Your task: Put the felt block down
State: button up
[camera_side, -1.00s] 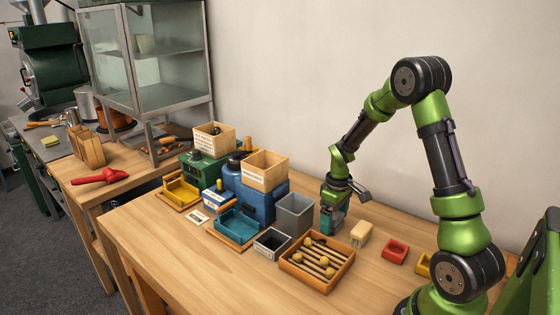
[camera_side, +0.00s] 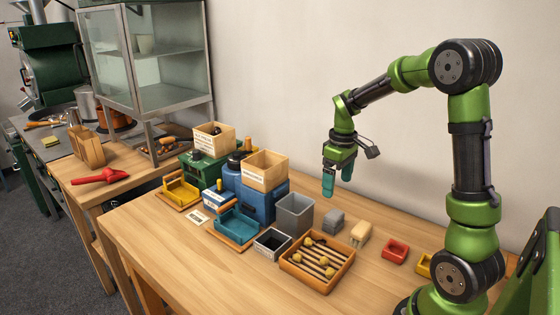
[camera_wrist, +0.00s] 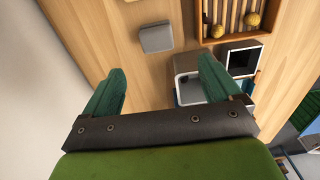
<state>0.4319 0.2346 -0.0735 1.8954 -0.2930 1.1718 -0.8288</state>
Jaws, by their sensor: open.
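The grey felt block (camera_side: 334,220) rests on the table, between the grey bin and a cream block. It also shows in the wrist view (camera_wrist: 156,40), beyond my fingertips and apart from them. My gripper (camera_side: 338,182) is open and empty, raised above the block. In the wrist view its two teal fingers (camera_wrist: 162,70) stand wide apart with bare table between them.
A cream block (camera_side: 361,233) and a red dish (camera_side: 395,251) lie to the right. Table behind the block is clear.

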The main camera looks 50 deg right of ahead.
jog(key=s+a+r+m+t+y, duration=0.1)
jog(key=s+a+r, duration=0.4)
jog(key=a, duration=0.5)
jog(key=s+a+r+m+t+y, duration=0.1)
jog(key=s+a+r+t, duration=0.4)
jog(key=a, duration=0.6)
jog(key=shift+a+r+m+t, duration=0.2)
jog(key=shift+m+t, duration=0.3)
jog(key=shift+m, duration=0.4)
jog(key=shift+o, duration=0.2)
jog(key=shift+w+d, duration=0.1)
